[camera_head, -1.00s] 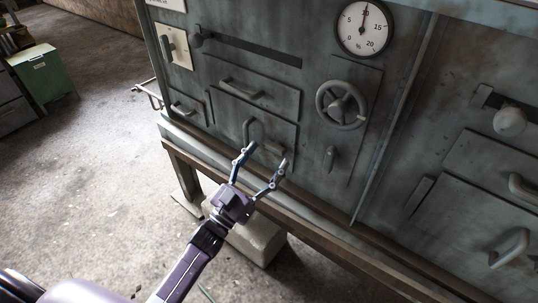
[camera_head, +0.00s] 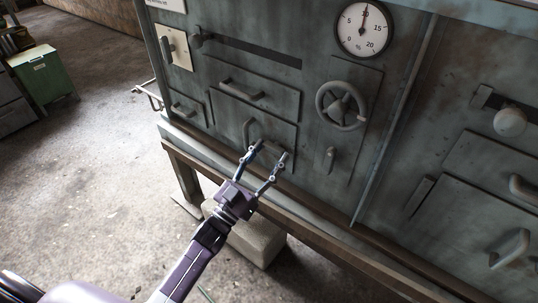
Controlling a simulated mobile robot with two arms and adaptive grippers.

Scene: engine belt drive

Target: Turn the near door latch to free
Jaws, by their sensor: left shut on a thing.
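A grey bent handle (camera_head: 248,129) is on the small lower door (camera_head: 225,106) of the green-grey metal cabinet. My left gripper (camera_head: 272,149) reaches up to it from below, with its two fingers around the handle's lower right part. It is shut on it, though the fingers partly hide the contact. A short upright lever (camera_head: 328,160) stands to the right of the gripper, below the handwheel, and is not touched. I cannot tell from the view which of these is the near door latch. My right gripper is not in view.
A spoked handwheel (camera_head: 342,104) and a round dial (camera_head: 364,28) are on the cabinet at upper right. A wooden beam (camera_head: 300,222) runs below the doors. A concrete block (camera_head: 257,240) sits on the floor. A green box (camera_head: 42,75) stands at the far left.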

